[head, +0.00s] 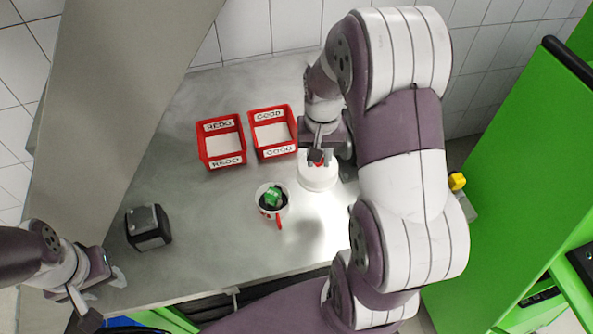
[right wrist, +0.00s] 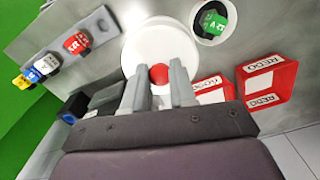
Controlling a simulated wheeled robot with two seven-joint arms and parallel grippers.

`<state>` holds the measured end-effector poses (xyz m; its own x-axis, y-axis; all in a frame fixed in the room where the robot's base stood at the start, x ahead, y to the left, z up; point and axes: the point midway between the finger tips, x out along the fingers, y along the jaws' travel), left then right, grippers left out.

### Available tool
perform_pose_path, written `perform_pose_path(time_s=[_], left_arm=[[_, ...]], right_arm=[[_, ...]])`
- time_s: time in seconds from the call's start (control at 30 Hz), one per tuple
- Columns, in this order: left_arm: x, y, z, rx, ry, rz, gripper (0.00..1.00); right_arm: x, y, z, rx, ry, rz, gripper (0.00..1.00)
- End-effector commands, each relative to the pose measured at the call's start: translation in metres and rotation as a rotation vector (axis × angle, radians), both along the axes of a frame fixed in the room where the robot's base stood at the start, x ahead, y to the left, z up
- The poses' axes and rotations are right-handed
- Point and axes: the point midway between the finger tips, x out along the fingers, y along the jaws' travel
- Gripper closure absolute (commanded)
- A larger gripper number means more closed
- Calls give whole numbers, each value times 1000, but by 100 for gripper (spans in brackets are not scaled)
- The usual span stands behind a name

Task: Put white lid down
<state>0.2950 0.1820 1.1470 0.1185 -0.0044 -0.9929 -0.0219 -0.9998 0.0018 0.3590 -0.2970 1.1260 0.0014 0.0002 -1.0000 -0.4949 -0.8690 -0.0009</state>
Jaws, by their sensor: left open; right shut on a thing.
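The white lid (head: 318,178) is a round disc with a red knob, at the right side of the grey table. In the right wrist view the lid (right wrist: 150,42) lies beyond my fingertips. My right gripper (head: 317,157) points down over the lid, and its fingers (right wrist: 159,82) are shut on the red knob (right wrist: 159,73). I cannot tell whether the lid touches the table. A white cup (head: 262,205) with a green block inside stands open, just left of the lid. My left gripper (head: 84,297) is open and empty at the table's front left corner.
Red bins marked REDO (head: 226,160) and GOOD (head: 277,151) stand behind the cup. A black and grey device (head: 148,228) sits at the left. A grey holder (right wrist: 98,22) with several coloured blocks lies at the right edge. The front middle of the table is clear.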

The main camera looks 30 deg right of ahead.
Motion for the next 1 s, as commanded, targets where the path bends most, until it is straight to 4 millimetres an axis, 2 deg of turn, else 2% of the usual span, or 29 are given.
perform_pose_path(time_s=[0.17,0.33,0.43,0.5,0.6,0.67,0.73,1.0], left_arm=[[0,0,-35,0,0,0,57],[0,0,-72,0,0,0,57],[0,0,-88,0,0,0,57],[0,0,-92,0,0,0,57],[0,0,-88,0,0,0,57],[0,0,-87,0,0,0,57],[0,0,-87,0,0,0,57],[0,0,-78,0,0,0,57]], right_arm=[[-16,-37,-10,-1,-3,-102,94],[-67,-64,-23,-1,-1,-266,94],[-101,-66,-32,-1,-1,-349,94],[-120,-61,-34,-1,0,-384,94],[-135,-49,-35,0,1,-394,94],[-133,-44,-40,1,2,-390,94],[-120,-38,-50,2,4,-384,94],[-47,-17,-94,0,6,-386,94]])
